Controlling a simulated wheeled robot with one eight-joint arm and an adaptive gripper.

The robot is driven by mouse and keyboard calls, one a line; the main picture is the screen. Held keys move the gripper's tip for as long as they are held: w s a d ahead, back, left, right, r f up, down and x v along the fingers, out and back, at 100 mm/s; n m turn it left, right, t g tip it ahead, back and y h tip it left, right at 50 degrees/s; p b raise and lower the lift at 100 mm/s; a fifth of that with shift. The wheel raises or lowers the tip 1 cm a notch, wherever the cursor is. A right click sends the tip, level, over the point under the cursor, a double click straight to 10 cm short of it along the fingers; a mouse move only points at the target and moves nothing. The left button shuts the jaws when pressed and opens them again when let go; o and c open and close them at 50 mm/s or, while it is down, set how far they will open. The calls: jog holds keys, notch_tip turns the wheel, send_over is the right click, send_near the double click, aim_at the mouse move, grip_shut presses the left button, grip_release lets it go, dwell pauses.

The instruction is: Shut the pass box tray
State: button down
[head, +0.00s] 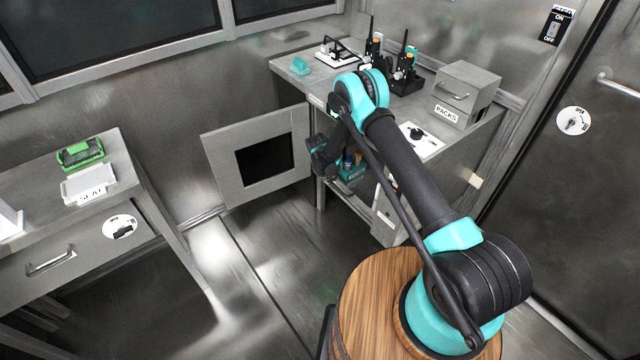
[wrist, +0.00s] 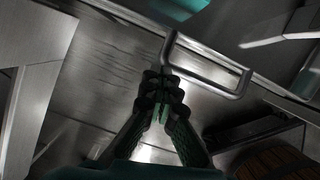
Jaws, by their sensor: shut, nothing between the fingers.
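My gripper (head: 325,160) is at the front of the bench's lower opening, beside the open hinged door (head: 222,160) with its dark window. In the wrist view, its dark green fingers (wrist: 163,112) are shut with nothing between them. A bare metal bar handle (wrist: 208,62) lies just beyond the fingertips, to the right, on a grey metal face. I cannot tell whether the fingers touch it. Small teal and coloured things (head: 352,170) show beside the gripper in the opening; my arm hides much of this area, and the tray's outline is unclear.
The bench top (head: 318,82) holds radios (head: 403,70), a PACKS drawer box (head: 467,92) and a teal block (head: 300,66). A left table carries a green case (head: 81,153) and a white box (head: 88,184). Floor (head: 235,265) between them is clear.

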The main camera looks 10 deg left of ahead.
jog(key=w+d, duration=0.4)
jog(key=w, duration=0.1)
jog(key=shift+w+d, duration=0.35)
jog(key=shift+d, duration=0.05)
